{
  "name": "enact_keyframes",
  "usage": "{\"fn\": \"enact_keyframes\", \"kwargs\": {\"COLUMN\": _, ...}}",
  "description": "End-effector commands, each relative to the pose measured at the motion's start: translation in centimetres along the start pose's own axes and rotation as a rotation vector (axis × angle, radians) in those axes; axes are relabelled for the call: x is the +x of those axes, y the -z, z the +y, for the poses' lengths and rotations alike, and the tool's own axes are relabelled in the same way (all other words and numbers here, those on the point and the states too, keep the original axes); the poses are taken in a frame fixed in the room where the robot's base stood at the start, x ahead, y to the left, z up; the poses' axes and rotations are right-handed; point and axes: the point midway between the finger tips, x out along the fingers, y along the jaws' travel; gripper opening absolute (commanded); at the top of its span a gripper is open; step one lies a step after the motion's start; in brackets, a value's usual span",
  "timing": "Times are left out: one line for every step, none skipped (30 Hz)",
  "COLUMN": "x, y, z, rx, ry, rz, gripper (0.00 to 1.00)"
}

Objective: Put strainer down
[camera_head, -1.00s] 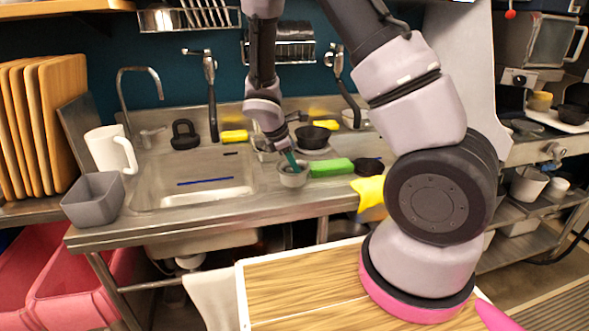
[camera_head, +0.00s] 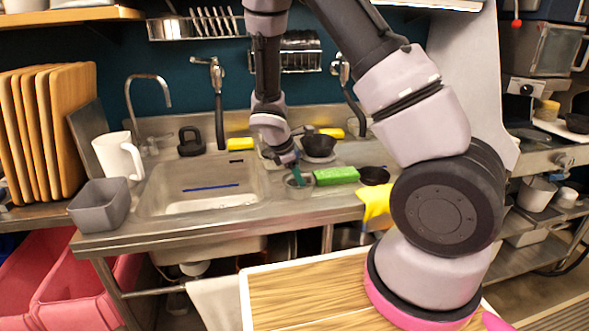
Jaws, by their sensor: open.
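The strainer seems to be the small grey metal bowl-shaped piece (camera_head: 299,188) on the steel counter, just right of the sink; its mesh and handle are too small to make out. My gripper (camera_head: 294,174) reaches down at this bowl, with teal fingers at its near rim or inside it. The fingers are open. Whether they touch the bowl cannot be told at this size.
A green sponge (camera_head: 336,176) lies right beside the bowl, with a black dish (camera_head: 374,175) and yellow cloth (camera_head: 376,200) further right. A black pan (camera_head: 318,146) stands behind. The sink (camera_head: 200,187) is left. A grey bin (camera_head: 100,205) and white pitcher (camera_head: 119,156) stand at the far left.

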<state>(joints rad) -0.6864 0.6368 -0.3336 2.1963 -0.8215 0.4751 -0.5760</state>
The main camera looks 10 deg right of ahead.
Motion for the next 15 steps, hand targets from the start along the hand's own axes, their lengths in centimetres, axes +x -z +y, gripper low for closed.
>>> {"fn": "enact_keyframes", "kwargs": {"x": -0.6, "y": 0.1, "z": 0.1, "rx": 0.001, "ry": -0.002, "rz": 0.002, "gripper": 0.54}}
{"fn": "enact_keyframes", "kwargs": {"x": -1.1, "y": 0.1, "z": 0.1, "rx": 0.001, "ry": -0.003, "rz": 0.003, "gripper": 0.54}}
{"fn": "enact_keyframes", "kwargs": {"x": -1.8, "y": 0.1, "z": 0.1, "rx": 0.002, "ry": -0.003, "rz": 0.004, "gripper": 0.54}}
{"fn": "enact_keyframes", "kwargs": {"x": -2.3, "y": 0.1, "z": 0.1, "rx": 0.001, "ry": -0.004, "rz": 0.005, "gripper": 0.54}}
{"fn": "enact_keyframes", "kwargs": {"x": -3.0, "y": 0.1, "z": 0.1, "rx": 0.002, "ry": -0.004, "rz": 0.005, "gripper": 0.54}}
{"fn": "enact_keyframes", "kwargs": {"x": -3.9, "y": 0.1, "z": 0.1, "rx": 0.002, "ry": -0.004, "rz": 0.005, "gripper": 0.54}}
{"fn": "enact_keyframes", "kwargs": {"x": -4.6, "y": 0.1, "z": 0.1, "rx": 0.001, "ry": -0.005, "rz": 0.006, "gripper": 0.54}}
{"fn": "enact_keyframes", "kwargs": {"x": -5.2, "y": 0.1, "z": 0.1, "rx": 0.002, "ry": -0.004, "rz": 0.005, "gripper": 0.54}}
{"fn": "enact_keyframes", "kwargs": {"x": -6.2, "y": 0.1, "z": 0.1, "rx": 0.002, "ry": -0.005, "rz": 0.005, "gripper": 0.54}}
{"fn": "enact_keyframes", "kwargs": {"x": -6.8, "y": 0.1, "z": 0.1, "rx": 0.001, "ry": -0.004, "rz": 0.005, "gripper": 0.54}}
{"fn": "enact_keyframes", "kwargs": {"x": -7.4, "y": 0.1, "z": 0.1, "rx": 0.002, "ry": -0.004, "rz": 0.005, "gripper": 0.54}}
{"fn": "enact_keyframes", "kwargs": {"x": -8.2, "y": 0.1, "z": 0.1, "rx": 0.001, "ry": -0.004, "rz": 0.004, "gripper": 0.54}}
{"fn": "enact_keyframes", "kwargs": {"x": -8.8, "y": 0.1, "z": 0.1, "rx": 0.001, "ry": -0.004, "rz": 0.005, "gripper": 0.54}}
{"fn": "enact_keyframes", "kwargs": {"x": -9.3, "y": 0.1, "z": 0.0, "rx": 0.002, "ry": -0.003, "rz": 0.004, "gripper": 0.54}}
{"fn": "enact_keyframes", "kwargs": {"x": -9.9, "y": 0.1, "z": 0.1, "rx": 0.001, "ry": -0.003, "rz": 0.004, "gripper": 0.54}}
